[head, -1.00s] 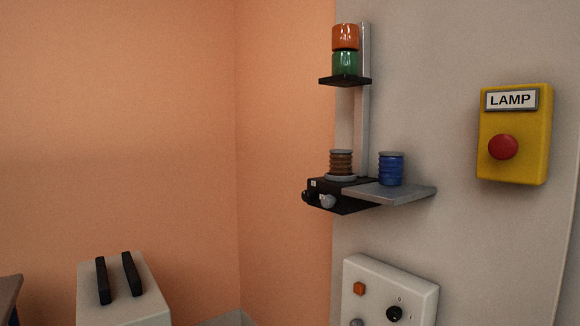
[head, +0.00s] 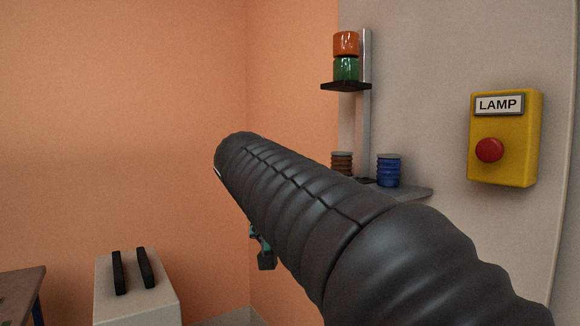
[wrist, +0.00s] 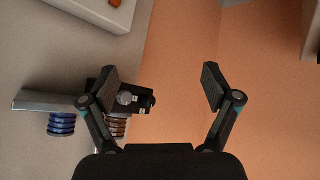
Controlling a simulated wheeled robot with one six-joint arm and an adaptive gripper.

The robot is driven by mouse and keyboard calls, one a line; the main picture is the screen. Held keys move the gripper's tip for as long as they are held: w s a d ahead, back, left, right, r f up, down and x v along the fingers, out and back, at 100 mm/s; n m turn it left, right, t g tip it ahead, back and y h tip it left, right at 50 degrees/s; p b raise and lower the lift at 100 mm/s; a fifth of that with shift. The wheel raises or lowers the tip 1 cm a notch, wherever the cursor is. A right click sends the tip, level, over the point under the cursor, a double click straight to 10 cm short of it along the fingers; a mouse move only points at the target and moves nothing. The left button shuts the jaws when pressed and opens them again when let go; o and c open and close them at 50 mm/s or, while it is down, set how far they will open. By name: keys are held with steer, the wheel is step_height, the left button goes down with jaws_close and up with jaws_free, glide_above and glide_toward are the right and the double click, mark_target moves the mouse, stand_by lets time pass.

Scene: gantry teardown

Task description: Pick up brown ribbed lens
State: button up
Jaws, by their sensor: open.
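The brown ribbed lens (head: 342,163) stands on the black base of the wall stand, its lower part hidden behind my arm in the head view. In the wrist view the brown lens (wrist: 115,126) shows upside down, partly covered by my left finger. My gripper (wrist: 157,88) is open, with nothing between its fingers. The lens lies to the left of the gap, beyond the left finger. In the head view only a small part of my gripper (head: 264,254) shows below my arm.
A blue ribbed lens (head: 389,170) stands on the grey side shelf (head: 418,191) to the right. Orange (head: 346,43) and green (head: 346,68) lenses are stacked on the upper black shelf (head: 345,87). A yellow LAMP box (head: 505,138) hangs at right. A white block (head: 135,288) stands lower left.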

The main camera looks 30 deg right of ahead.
mark_target(342, 166)
steer(key=w+d+r+m+g+h, duration=0.1)
steer(key=w+d+r+m+h, duration=0.3)
steer(key=r, duration=0.4)
steer(key=w+d+r+m+g+h, duration=0.1)
steer(key=w+d+r+m+h, duration=0.1)
steer(key=w+d+r+m, duration=0.35)
steer(key=shift+n, duration=0.75)
steer(key=d, duration=0.3)
steer(key=d+f, duration=0.1)
steer(key=d, duration=0.1)
steer(key=w+d, duration=0.1)
steer(key=d, duration=0.2)
steer(key=shift+w+d+f, duration=0.1)
steer(key=shift+d+f, duration=0.05)
steer(key=shift+d, duration=0.15)
steer(key=shift+p+x, duration=0.55)
steer(key=shift+x, duration=2.05)
steer(key=c, duration=1.3)
